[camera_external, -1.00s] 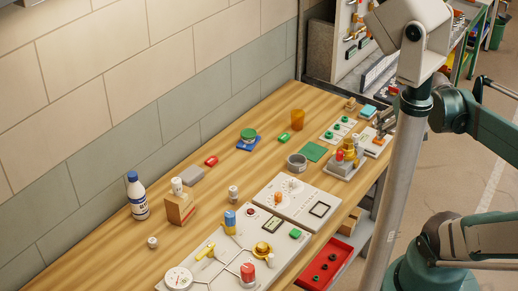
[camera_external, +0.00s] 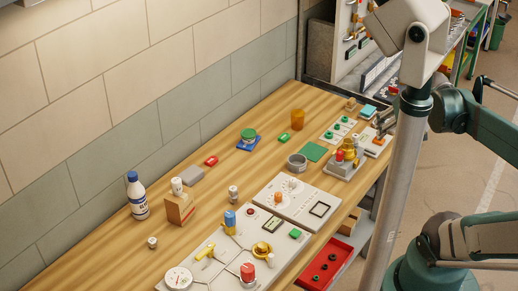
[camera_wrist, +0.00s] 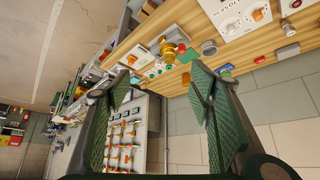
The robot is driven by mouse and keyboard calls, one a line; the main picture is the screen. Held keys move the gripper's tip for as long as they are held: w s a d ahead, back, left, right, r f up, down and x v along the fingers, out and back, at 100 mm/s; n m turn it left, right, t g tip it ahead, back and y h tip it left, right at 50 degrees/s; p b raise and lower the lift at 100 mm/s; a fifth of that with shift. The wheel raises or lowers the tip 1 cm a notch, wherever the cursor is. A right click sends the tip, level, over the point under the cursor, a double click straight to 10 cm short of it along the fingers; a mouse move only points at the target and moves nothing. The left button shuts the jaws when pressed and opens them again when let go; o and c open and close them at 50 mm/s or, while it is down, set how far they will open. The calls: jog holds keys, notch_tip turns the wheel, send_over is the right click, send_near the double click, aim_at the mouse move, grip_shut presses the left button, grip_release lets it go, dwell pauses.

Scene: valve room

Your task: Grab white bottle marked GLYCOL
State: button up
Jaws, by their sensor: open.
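A white bottle (camera_external: 137,196) with a dark blue cap and a blue-banded label stands upright on the left part of the wooden bench in the external view. Its label lettering is too small to read surely. In the wrist view my gripper (camera_wrist: 160,74) is open, with two green ribbed fingers apart and nothing between them. The bottle does not show in the wrist view.
A brown block (camera_external: 180,208) with a white-topped piece stands just right of the bottle. A small white piece (camera_external: 152,242) lies in front. A valve panel (camera_external: 225,258) fills the front bench edge. A tiled wall (camera_external: 90,150) runs behind. Bench left of the bottle is clear.

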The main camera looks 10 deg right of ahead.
jog(key=w+a+r+n+g+y, duration=0.1)
jog(key=w+a+r+n, duration=0.25)
jog(key=w+a, duration=0.4)
jog(key=w+a+r+n+g, duration=0.1)
jog(key=w+a+r+n, duration=0.1)
jog(key=w+a+n, duration=0.5)
jog(key=w+a+f+n+g, duration=0.1)
jog(key=w+a+n, duration=0.15)
jog(key=a, duration=0.95)
jog(key=w+a+f+n+g, duration=0.1)
jog(key=w+a, duration=0.3)
jog(key=a, duration=0.7)
jog(key=n+g, duration=0.3)
jog(key=n, duration=0.5)
send_over(132, 174)
jog(key=w+d, duration=0.5)
jog(key=d, duration=0.4)
notch_tip(132, 174, down, 14)
jog(key=f, duration=0.1)
jog(key=s+a+f+n, duration=0.1)
jog(key=a+f, duration=0.1)
jog(key=a, duration=0.1)
jog(key=s+a+f, duration=0.1)
jog(key=s+a, duration=0.1)
jog(key=s+a+f+n+h, duration=0.1)
jog(key=s+a+f, duration=0.1)
jog(key=a, duration=0.1)
jog(key=shift+a+f+n, duration=0.3)
jog(key=shift+s+a+f, duration=0.1)
jog(key=shift+a+f, duration=0.05)
